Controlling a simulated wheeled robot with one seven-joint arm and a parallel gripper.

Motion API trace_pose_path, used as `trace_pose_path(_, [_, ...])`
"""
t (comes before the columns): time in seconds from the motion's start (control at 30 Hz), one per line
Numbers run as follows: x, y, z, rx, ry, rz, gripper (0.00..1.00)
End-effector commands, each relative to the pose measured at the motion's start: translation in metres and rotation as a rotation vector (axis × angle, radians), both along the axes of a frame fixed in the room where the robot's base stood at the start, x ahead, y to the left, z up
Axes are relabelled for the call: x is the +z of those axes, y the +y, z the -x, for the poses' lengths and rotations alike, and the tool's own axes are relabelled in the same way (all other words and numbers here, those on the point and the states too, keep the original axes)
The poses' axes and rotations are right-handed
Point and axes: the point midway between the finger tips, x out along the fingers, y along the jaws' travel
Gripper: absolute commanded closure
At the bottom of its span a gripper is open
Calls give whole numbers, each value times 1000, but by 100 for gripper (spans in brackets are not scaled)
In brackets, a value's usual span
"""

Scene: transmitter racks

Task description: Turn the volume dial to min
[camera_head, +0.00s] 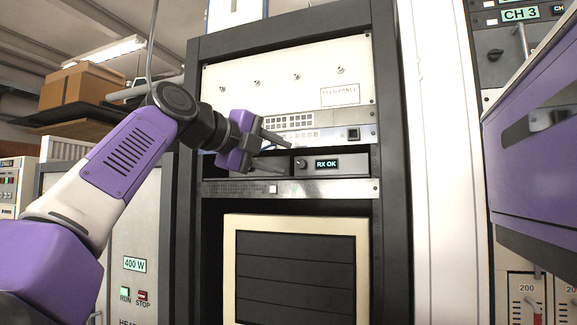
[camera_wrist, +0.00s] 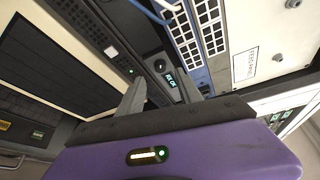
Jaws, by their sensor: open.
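The volume dial appears to be the small dark round knob (camera_head: 300,163) just left of the lit "RX OK" display (camera_head: 326,163) on a black rack unit. No label for it can be read. In the wrist view the knob (camera_wrist: 159,66) sits beside the lit display (camera_wrist: 171,80), ahead of my fingers. My gripper (camera_head: 285,157) is open and empty, to the left of the knob in the head view, with its fingers pointing towards it. It looks apart from the knob, but the exact gap cannot be told.
Above the unit is a white panel (camera_head: 290,75) with several toggle switches, and a grey strip with button grids (camera_head: 288,121). A thin grey panel (camera_head: 330,188) lies below. Dark rack posts (camera_head: 385,120) flank these units. A purple cabinet (camera_head: 535,150) stands at the right.

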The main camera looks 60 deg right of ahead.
Motion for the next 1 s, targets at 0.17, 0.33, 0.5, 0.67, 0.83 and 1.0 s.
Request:
trace_pose_path(0.17, [2,18,-6,1,0,0,58])
trace_pose_path(0.33, [4,23,-7,0,0,-1,58])
trace_pose_path(0.5, [4,22,-7,0,0,-1,58])
trace_pose_path(0.67, [4,22,-7,0,0,-1,58])
trace_pose_path(0.83, [4,22,-7,0,-1,-1,58])
trace_pose_path(1.0, [12,20,-9,3,-46,49,58])
